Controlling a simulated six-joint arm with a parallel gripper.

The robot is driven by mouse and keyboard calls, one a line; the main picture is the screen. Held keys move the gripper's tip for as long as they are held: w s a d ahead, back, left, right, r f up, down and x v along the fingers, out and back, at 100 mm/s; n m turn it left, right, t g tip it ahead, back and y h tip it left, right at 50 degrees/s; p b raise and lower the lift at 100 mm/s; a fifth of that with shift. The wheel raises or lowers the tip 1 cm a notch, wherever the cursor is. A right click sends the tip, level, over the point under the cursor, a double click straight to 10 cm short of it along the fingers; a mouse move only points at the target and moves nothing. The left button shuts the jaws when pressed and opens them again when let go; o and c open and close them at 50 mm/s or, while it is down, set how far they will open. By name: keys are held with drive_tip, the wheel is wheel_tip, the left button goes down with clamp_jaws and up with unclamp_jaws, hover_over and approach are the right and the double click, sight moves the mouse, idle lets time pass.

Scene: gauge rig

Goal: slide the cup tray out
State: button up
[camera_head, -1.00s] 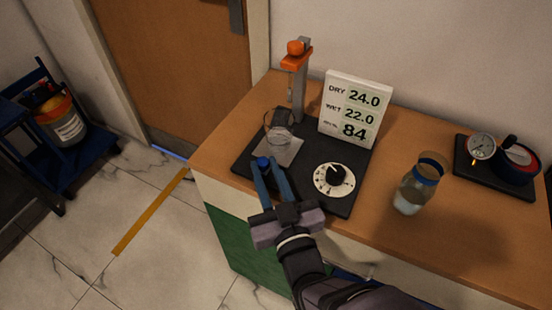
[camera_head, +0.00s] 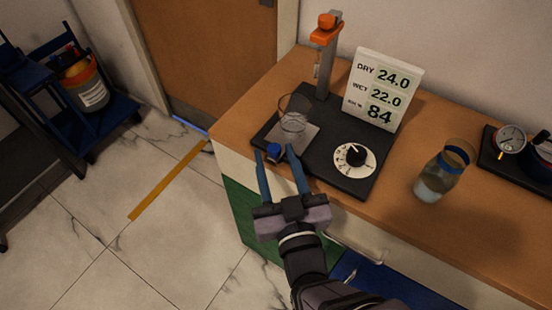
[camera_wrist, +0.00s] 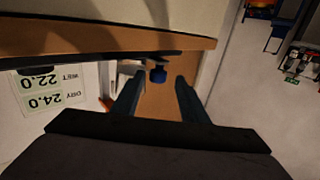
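The cup tray (camera_head: 306,135) is a light grey plate on the black base, below the post. A clear glass cup (camera_head: 293,123) stands upright on it. The tray's blue knob (camera_head: 274,150) is at its front, near the base's front edge; it also shows in the wrist view (camera_wrist: 157,75). My gripper (camera_head: 276,151) is open, with one blue finger on each side of the knob. In the wrist view my fingers (camera_wrist: 158,76) show clear gaps on both sides of the knob. Nothing is held.
The base (camera_head: 325,160) also carries a post with an orange top (camera_head: 327,25), a white readout panel (camera_head: 383,88) and a dial (camera_head: 354,158). A glass jar (camera_head: 441,175) and a gauge (camera_head: 510,140) stand to the right on the wooden counter (camera_head: 400,205). Floor space is free at left.

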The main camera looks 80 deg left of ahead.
wheel_tip(320, 180, up, 10)
drive_tip(key=p, duration=0.1)
idle(0.4)
drive_tip(key=shift+f, duration=0.1)
